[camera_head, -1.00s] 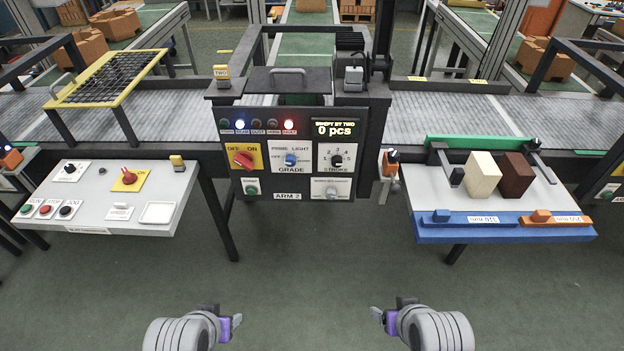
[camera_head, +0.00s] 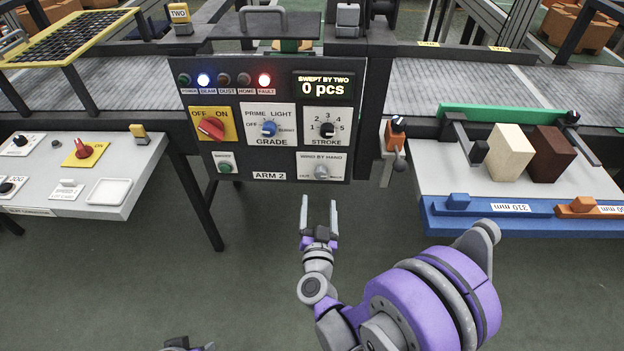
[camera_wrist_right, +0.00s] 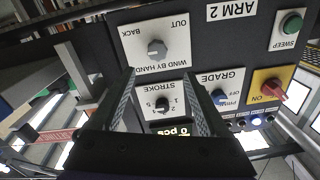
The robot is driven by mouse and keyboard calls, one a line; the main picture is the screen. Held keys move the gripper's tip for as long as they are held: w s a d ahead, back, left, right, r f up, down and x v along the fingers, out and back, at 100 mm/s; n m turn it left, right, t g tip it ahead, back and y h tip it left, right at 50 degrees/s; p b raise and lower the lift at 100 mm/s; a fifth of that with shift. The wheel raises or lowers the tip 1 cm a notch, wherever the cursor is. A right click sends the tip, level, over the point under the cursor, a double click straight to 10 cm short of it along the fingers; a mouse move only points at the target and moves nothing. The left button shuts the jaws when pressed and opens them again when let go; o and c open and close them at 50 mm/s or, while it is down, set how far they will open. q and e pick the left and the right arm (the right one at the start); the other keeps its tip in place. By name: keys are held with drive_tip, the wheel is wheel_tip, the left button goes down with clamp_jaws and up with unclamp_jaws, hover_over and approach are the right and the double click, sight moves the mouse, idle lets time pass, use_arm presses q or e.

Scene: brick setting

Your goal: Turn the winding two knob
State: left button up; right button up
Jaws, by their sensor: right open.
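The wind by hand knob (camera_head: 321,172) is a small grey knob on a white plate at the lower right of the dark ARM 2 panel (camera_head: 231,159). The knob also shows in the right wrist view (camera_wrist_right: 157,48), upside down, with OUT and BACK marks. My right gripper (camera_head: 319,200) is open and empty, pointing up at the panel just below this knob. In the right wrist view its fingers (camera_wrist_right: 161,88) stand apart, with the stroke knob (camera_wrist_right: 163,103) seen between them. Only a bit of my left gripper (camera_head: 190,346) shows at the bottom edge.
The panel also holds a red off/on switch (camera_head: 211,128), a blue grade knob (camera_head: 269,128), a black stroke knob (camera_head: 327,129) and a green sweep button (camera_head: 225,167). An orange-topped lever (camera_head: 396,140) hangs right of the panel. Side tables flank it; the floor below is clear.

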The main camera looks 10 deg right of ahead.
sight(321, 176)
drive_tip(key=x, duration=1)
drive_tip(key=shift+w+d+f, duration=0.2)
drive_tip(key=shift+w+d, duration=0.1)
clamp_jaws()
